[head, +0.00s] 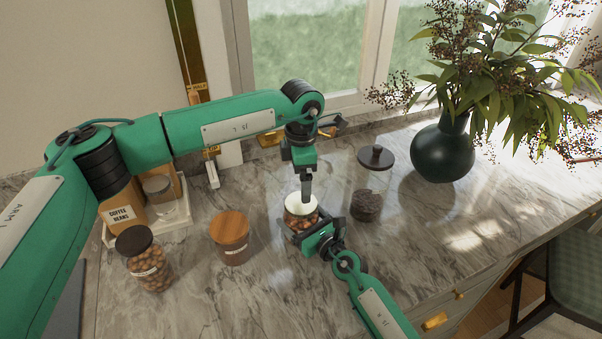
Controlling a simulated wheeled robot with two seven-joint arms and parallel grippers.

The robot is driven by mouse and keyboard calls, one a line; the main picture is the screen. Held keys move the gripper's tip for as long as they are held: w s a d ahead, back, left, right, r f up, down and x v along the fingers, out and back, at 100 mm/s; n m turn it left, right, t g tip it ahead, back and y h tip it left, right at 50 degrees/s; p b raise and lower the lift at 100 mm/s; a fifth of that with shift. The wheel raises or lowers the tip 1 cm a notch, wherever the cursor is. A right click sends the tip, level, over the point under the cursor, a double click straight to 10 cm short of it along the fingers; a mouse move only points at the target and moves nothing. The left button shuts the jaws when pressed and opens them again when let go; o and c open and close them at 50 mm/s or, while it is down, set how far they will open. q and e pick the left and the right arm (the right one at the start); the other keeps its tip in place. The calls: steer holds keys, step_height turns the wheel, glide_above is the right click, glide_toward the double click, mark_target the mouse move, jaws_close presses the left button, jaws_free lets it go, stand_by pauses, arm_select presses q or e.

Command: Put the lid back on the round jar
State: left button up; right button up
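The round jar (297,224) is clear glass with brown nuts inside and stands upright on the marble counter. A pale cream lid (296,206) lies at the jar's mouth; I cannot tell whether it is fully seated. My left gripper (306,199) points straight down at the lid, with its fingertips at the lid's top. Its fingers overlap in this view, so their gap and any knob between them are hidden. My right gripper (303,232) reaches in from the lower right, its dark fingers around the jar's body. It appears shut on the jar.
A wooden-lidded canister (231,243) and a dark-lidded nut jar (148,265) stand to the left. A tray (180,226) holds a coffee beans box (124,211). A glass jar with a dark knobbed lid (367,205) stands close right, before a green vase (442,151). The front counter is mostly clear.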

mark_target(301, 219)
arm_select(q)
steer(key=n, duration=0.7)
steer(key=shift+r, duration=0.3)
steer(key=shift+f, duration=4)
steer(key=c, duration=1)
steer(key=shift+m, duration=0.9)
steer(key=o, duration=1.1)
